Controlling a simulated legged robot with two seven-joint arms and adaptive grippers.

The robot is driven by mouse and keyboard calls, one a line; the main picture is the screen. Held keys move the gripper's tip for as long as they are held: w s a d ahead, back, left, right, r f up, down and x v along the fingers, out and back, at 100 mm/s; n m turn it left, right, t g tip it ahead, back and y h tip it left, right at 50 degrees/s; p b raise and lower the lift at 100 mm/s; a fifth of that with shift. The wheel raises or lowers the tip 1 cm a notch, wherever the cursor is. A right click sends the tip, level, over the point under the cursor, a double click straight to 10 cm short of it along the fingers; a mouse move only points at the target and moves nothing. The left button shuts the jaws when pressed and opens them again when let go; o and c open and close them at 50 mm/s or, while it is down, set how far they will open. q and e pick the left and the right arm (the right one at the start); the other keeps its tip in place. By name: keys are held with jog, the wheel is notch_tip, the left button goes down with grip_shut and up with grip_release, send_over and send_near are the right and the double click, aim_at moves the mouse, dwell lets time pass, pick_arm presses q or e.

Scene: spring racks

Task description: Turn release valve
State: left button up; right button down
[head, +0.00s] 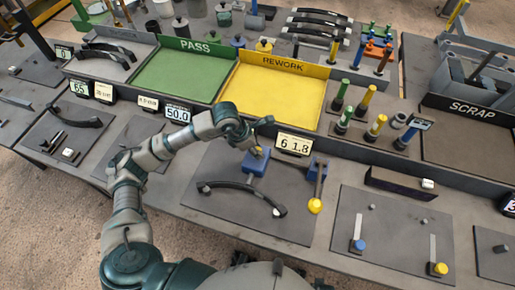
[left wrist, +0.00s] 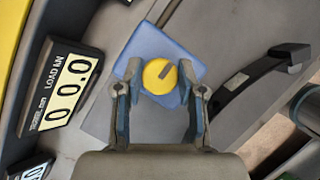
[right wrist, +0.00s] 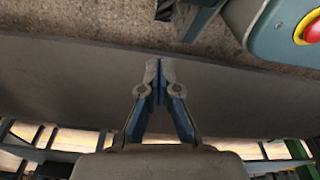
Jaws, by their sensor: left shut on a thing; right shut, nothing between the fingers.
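The release valve shows as a round yellow knob (left wrist: 160,76) with a dark slot, on a blue block (left wrist: 148,48) in the left wrist view. The blue block (head: 253,164) also shows in the head view, in front of the yellow REWORK tray. My left gripper (left wrist: 163,82) is over the block with its fingers on either side of the knob, shut on it. In the head view the left gripper (head: 257,148) partly hides the knob. My right gripper (right wrist: 160,66) is shut and empty in the right wrist view; the head view does not show it.
A load display (head: 293,145) stands just behind the valve. A dark curved bar (head: 240,194) lies in front of it. A yellow-ended lever (head: 315,204) is to its right. The PASS tray (head: 175,78) and REWORK tray (head: 275,92) lie empty behind.

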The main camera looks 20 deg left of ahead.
pick_arm(q)
jog(key=shift+w+a+r+n+t, duration=0.15)
jog(key=shift+n+t, duration=0.35)
jog(key=shift+n, duration=0.7)
pick_arm(e)
jog(key=shift+w+a+r, duration=0.1)
jog(key=shift+w+r, duration=0.3)
jog(key=shift+r, duration=0.05)
pick_arm(q)
jog(key=shift+y, duration=0.3)
pick_arm(e)
jog(key=shift+r, duration=0.15)
pick_arm(q)
jog(key=o, duration=1.1)
pick_arm(e)
jog(key=shift+w, duration=0.1)
jog(key=shift+a, duration=0.1)
pick_arm(q)
jog(key=v, duration=1.1)
jog(key=shift+a+r, duration=0.25)
